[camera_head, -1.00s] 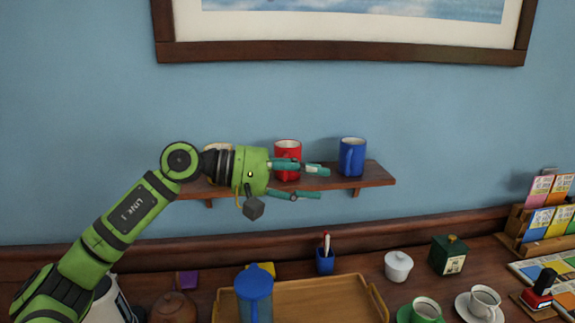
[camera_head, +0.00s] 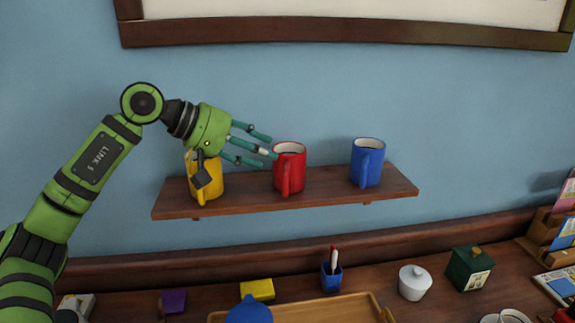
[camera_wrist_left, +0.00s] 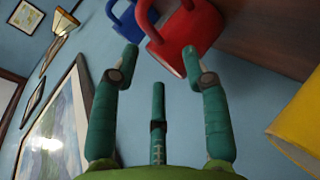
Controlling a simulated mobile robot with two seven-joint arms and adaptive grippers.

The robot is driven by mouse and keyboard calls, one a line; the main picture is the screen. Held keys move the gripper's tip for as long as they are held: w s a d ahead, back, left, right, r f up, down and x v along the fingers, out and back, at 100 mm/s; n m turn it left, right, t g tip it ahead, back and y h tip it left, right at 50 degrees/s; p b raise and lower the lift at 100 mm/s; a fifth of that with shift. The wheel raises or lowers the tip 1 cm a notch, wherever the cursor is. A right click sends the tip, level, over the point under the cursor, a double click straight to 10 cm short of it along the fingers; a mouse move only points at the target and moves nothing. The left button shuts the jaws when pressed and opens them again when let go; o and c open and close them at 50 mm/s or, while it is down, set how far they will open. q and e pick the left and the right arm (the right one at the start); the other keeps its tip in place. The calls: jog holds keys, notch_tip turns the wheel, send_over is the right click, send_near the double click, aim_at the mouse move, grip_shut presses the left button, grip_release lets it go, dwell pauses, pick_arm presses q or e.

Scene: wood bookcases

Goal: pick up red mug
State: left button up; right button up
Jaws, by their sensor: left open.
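The red mug (camera_head: 290,167) stands upright on the wall shelf, between the yellow and blue mugs, its handle facing the front. My left gripper (camera_head: 268,148) is open, with its teal fingers just left of the red mug's upper part and pointing toward it. In the left wrist view the red mug (camera_wrist_left: 186,38) lies ahead of the spread fingers (camera_wrist_left: 160,70), near the right one. Whether a finger touches it I cannot tell. Nothing is held. My right gripper is not in view.
The wooden shelf (camera_head: 235,197) also holds a yellow mug (camera_head: 208,186), partly hidden behind my left gripper, and a blue mug (camera_head: 367,164). A picture frame (camera_head: 340,35) hangs above.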

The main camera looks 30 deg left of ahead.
aim_at(286, 163)
pick_arm(q)
jog(key=d+p, duration=0.1)
jog(key=w+d+f+p, duration=0.2)
jog(key=d, duration=0.1)
jog(key=shift+w+f, duration=0.2)
jog(key=shift+w, duration=0.05)
jog(key=shift+w+f, duration=0.2)
jog(key=shift+s, duration=0.1)
jog(key=shift+r, duration=0.1)
jog(key=c, duration=0.7)
grip_shut()
jog(key=shift+a, duration=0.1)
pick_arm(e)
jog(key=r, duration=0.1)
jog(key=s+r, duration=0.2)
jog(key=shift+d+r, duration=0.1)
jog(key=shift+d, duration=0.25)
